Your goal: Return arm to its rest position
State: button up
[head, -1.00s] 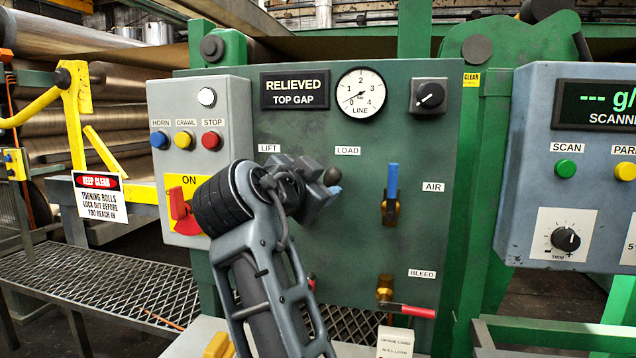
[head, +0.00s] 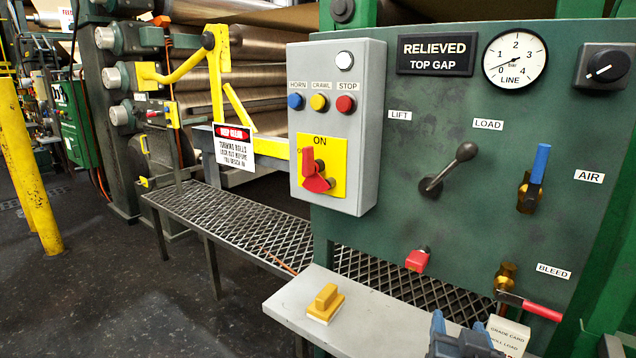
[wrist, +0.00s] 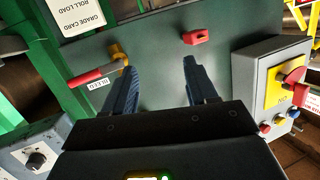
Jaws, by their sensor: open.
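My gripper (head: 462,330) shows at the bottom edge of the head view, low in front of the green control panel (head: 400,230), with only its blue-grey fingers and a little of its body in sight. In the wrist view my gripper (wrist: 160,85) has its two fingers spread apart with nothing between them. The rest of my arm is out of the head view. The black-knobbed lift/load lever (head: 449,169) stands tilted up to the right, toward the LOAD label, clear of the gripper.
A grey shelf (head: 375,325) with a yellow block (head: 325,303) lies left of my gripper. A red-handled bleed valve (head: 530,307) and a grade card holder (head: 508,335) are close by on the right. A mesh walkway (head: 230,220) runs left; dark floor beyond is open.

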jog(key=s+f+n+y+p, duration=0.15)
jog(key=s+f, duration=0.25)
jog(key=s, duration=0.7)
jog(key=s+f+n+y, duration=0.3)
jog(key=s, duration=0.9)
jog(key=r+p+v, duration=0.1)
jog(key=v, duration=0.9)
jog(key=w+r+p+v, duration=0.1)
jog(key=r+v, duration=0.1)
jog(key=v, duration=0.8)
jog(key=shift+r, duration=0.3)
